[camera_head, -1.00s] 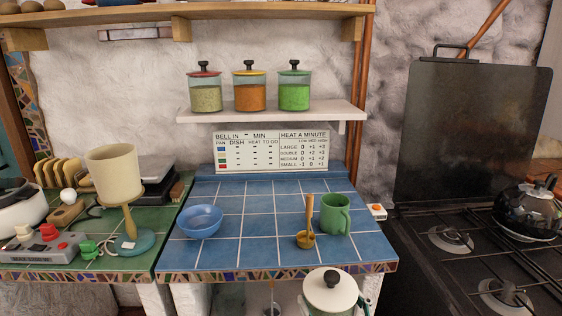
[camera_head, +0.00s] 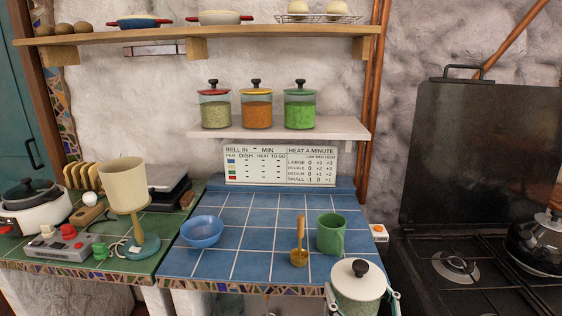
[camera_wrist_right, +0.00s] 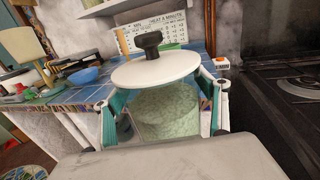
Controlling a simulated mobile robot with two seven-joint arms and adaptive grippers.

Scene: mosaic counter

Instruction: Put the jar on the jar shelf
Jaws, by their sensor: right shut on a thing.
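The jar (camera_head: 358,302) is clear with pale green contents, a white lid and a black knob. It is upright at the bottom of the head view, in front of the blue counter's front edge. My right gripper (camera_wrist_right: 163,112) is shut on the jar, with a teal-padded finger on each side of it. The jar shelf (camera_head: 280,133) is the small pale wall shelf above the counter. Three jars stand on it: a red-lidded jar (camera_head: 214,112), a yellow-lidded jar (camera_head: 257,112) and a green-lidded jar (camera_head: 300,112). My left gripper is out of view.
The jar shelf has a bare stretch right of the green-lidded jar. A wooden shelf (camera_head: 215,33) hangs above. On the blue counter are a bowl (camera_head: 202,232), a ladle (camera_head: 299,257) and a green mug (camera_head: 331,235). A stove with a raised dark lid (camera_head: 480,155) is at right.

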